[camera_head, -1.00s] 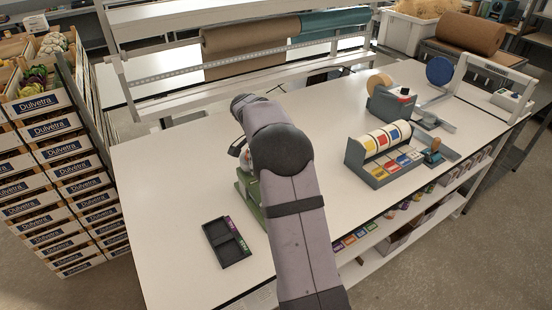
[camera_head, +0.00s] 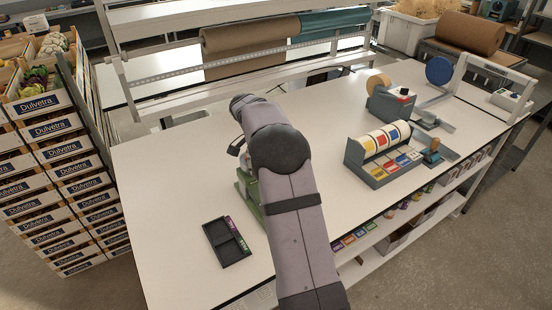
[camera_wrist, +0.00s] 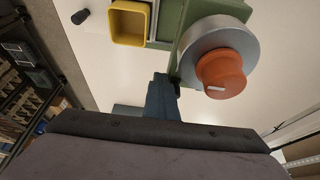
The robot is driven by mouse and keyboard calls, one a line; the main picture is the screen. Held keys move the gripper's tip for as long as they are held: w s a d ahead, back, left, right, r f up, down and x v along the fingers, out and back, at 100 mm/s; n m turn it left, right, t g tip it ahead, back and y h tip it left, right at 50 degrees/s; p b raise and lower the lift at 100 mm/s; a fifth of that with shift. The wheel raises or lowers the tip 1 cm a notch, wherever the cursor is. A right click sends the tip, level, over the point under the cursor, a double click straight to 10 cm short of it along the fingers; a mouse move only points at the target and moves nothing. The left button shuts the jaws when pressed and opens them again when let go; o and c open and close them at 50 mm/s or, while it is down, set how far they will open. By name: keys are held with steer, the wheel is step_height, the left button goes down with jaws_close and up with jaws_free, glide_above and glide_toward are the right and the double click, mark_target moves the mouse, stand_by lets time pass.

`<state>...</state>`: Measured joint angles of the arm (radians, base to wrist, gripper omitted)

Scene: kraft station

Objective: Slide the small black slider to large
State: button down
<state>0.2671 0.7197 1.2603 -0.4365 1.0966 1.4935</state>
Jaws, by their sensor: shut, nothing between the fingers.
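A green machine (camera_head: 243,187) stands on the white table, mostly hidden behind my arm in the head view. In the wrist view its green body (camera_wrist: 168,20) carries a silver disc (camera_wrist: 190,42) with an orange knob (camera_wrist: 221,73) that has a white mark. A yellow tray (camera_wrist: 129,23) sits beside the green body. A small black knob-like piece (camera_wrist: 80,17) shows at the upper left; I cannot tell whether it is the slider. No size labels are readable. My gripper (camera_wrist: 163,97) is shut and empty, close to the machine beside the disc.
A black two-compartment tray (camera_head: 229,241) lies on the table in front. A grey holder with coloured rolls (camera_head: 381,138) and a wooden-handled stamp (camera_head: 432,154) are to the right. Stacked crates (camera_head: 55,160) stand left of the table. The table's left part is bare.

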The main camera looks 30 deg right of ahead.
steer(key=shift+s+b, duration=0.25)
steer(key=shift+b, duration=0.2)
stand_by(0.4)
steer(key=shift+r, duration=0.1)
step_height(320, 180, up, 7)
steer(key=p, duration=0.4)
steer(key=shift+p, duration=0.35)
stand_by(0.5)
